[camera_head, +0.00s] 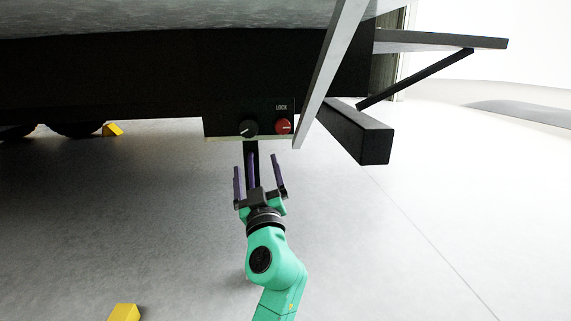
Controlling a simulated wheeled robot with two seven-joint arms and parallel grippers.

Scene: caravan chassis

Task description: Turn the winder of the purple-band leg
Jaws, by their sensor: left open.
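A dark panel (222,117) hangs under the chassis. On it are a round black knob (248,128) with a light pointer mark, which looks like the winder, and a red knob (283,126) under the word LOCK. A black leg (251,147) drops below the panel; a purple strip (250,172) shows on it, between my fingers in the picture. My left gripper (256,163) is open, its two fingers pointing up, just below the panel and apart from both knobs. The leg's lower end is hidden behind my gripper. My right gripper is not in view.
A slanted grey bar (332,68) passes just right of the red knob. A black beam (355,135) juts out beyond it. A braced shelf (440,40) is at upper right. Yellow blocks lie on the floor at left (113,129) and at bottom (125,312). The grey floor around is otherwise clear.

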